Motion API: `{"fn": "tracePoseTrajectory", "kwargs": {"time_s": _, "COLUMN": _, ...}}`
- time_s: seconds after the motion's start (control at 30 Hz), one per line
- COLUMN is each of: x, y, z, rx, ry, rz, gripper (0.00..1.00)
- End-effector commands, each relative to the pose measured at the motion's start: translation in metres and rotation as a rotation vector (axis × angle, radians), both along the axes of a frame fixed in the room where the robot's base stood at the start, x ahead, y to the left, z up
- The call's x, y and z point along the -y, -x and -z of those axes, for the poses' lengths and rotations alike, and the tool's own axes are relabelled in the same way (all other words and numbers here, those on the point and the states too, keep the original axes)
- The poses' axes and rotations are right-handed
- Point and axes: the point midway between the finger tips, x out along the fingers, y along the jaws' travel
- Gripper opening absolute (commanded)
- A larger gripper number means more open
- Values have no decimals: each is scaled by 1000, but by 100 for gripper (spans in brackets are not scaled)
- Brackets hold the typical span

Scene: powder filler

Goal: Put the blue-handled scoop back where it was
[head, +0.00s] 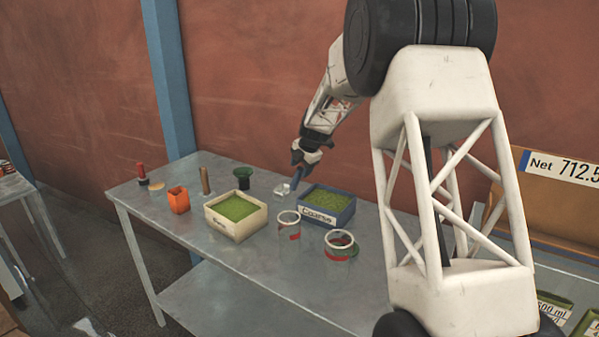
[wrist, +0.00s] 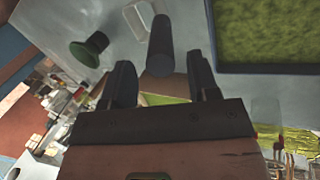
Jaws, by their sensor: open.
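The blue-handled scoop (head: 283,189) rests on the metal table, just left of the blue-rimmed box labelled Coarse. Its metal bowl is low on the table and its dark blue handle stands up toward my gripper (head: 300,160), which is above it. In the wrist view, the handle (wrist: 160,42) shows end-on just beyond and between my two spread fingers, with a pale scoop bowl (wrist: 138,18) behind it. My gripper is open, with a gap visible on both sides of the handle. Whether the fingertips overlap the handle's end in depth is unclear.
The Coarse box (head: 353,211) and a cream box (head: 211,225) hold green powder. A green funnel (head: 243,174) stands left of the scoop. Two clear jars (head: 289,234) with red marks are in front. An orange cup (head: 179,204) and a brown cylinder (head: 205,184) stand left.

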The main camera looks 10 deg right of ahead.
Motion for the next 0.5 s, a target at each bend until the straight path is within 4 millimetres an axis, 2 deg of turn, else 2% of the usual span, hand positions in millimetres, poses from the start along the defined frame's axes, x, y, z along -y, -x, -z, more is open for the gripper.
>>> {"fn": "tracePoseTrajectory", "kwargs": {"time_s": 0.3, "x": 11, "y": 16, "z": -49, "rx": 3, "ry": 0, "rz": 1, "gripper": 55}}
{"fn": "tracePoseTrajectory", "kwargs": {"time_s": 0.5, "x": 16, "y": 25, "z": -74, "rx": 2, "ry": 1, "rz": -1, "gripper": 55}}
